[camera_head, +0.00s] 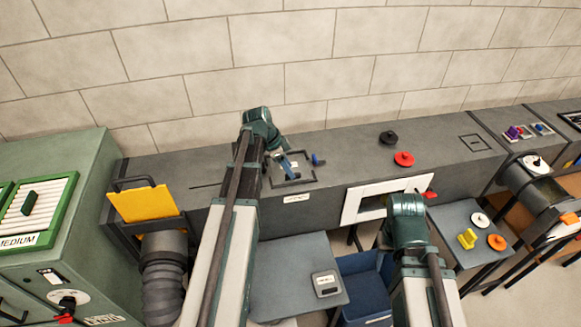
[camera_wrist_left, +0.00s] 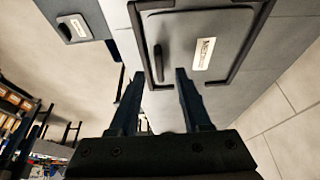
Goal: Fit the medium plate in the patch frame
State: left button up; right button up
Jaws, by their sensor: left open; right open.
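The patch frame (camera_head: 275,183) is a thin dark rectangle on top of the grey duct; it also shows in the left wrist view (camera_wrist_left: 262,25). A grey plate (camera_wrist_left: 193,22) with a black bar handle and a white label, apparently MEDIUM, lies within the frame's outline. I cannot tell whether it is fully seated. My left gripper (camera_wrist_left: 158,75) is open, its fingers apart on either side of the handle, not closed on it. In the head view my left gripper (camera_head: 285,165) is over the frame. My right arm's wrist shows over the white opening; its fingers are hidden.
Another labelled grey plate (camera_head: 326,284) lies on the low shelf (camera_head: 285,262). A blue bin (camera_head: 365,285) stands right of it. A black knob (camera_head: 388,137) and red knob (camera_head: 404,159) sit on the duct. A green cabinet (camera_head: 60,240) stands left; a side table (camera_head: 455,220) stands right.

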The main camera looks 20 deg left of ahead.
pick_arm(q)
jog(key=p+v, duration=0.9)
jog(key=v, duration=0.2)
jog(key=shift+r+p, duration=0.15)
jog(key=shift+p, duration=0.15)
jog(key=shift+s, duration=0.15)
jog(key=s+d+f+n+g+y+b, duration=0.1)
jog(key=s+d+f+b, duration=0.3)
jog(key=d, duration=0.5)
jog(key=s+d+f+n+g+y+b, duration=0.1)
jog(key=s+d+f+b, duration=0.4)
jog(key=d, duration=0.5)
jog(key=s+d+f+n+y+b, duration=0.2)
jog(key=s+d+f+n+b, duration=0.2)
jog(key=d, duration=0.5)
jog(key=s+f, duration=0.2)
jog(key=s, duration=0.1)
jog(key=shift+s+d+n+g+y, duration=0.3)
jog(key=shift+s+n+g+y, duration=0.1)
